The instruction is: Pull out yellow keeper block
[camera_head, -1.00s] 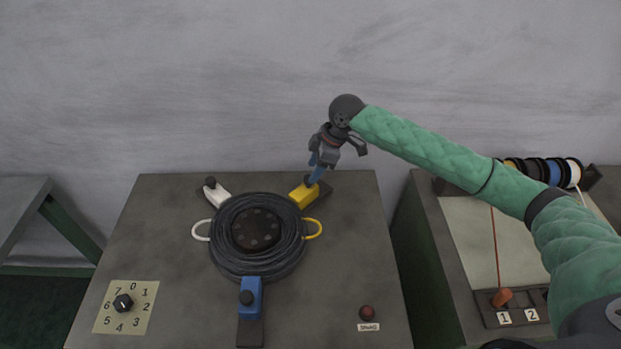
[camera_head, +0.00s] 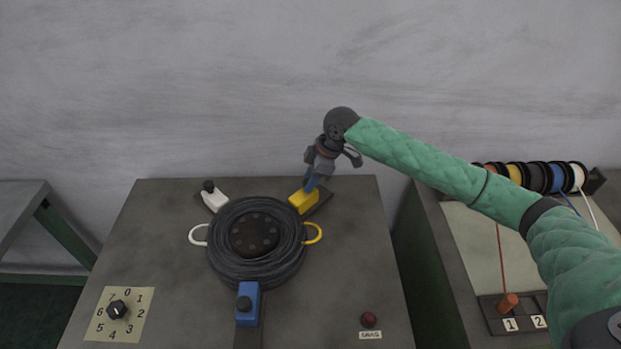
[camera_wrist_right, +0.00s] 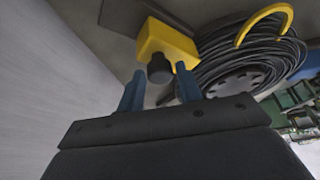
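The yellow keeper block (camera_head: 302,201) sits at the back right of the black wire coil (camera_head: 232,262) on the grey bench top. In the right wrist view the yellow block (camera_wrist_right: 166,42) shows its black knob (camera_wrist_right: 158,69). My right gripper (camera_head: 311,183) is over the block, and its blue fingers hide the knob in the head view. In the wrist view the right gripper (camera_wrist_right: 160,88) is open, with one finger on each side of the knob and gaps visible. My left gripper is not in view.
A white block (camera_head: 214,201) and a blue block (camera_head: 248,304) also stand around the coil. A yellow loop (camera_head: 315,233) and a white loop (camera_head: 197,236) stick out beside it. A numbered dial (camera_head: 118,309) is front left, a red button (camera_head: 369,320) front right.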

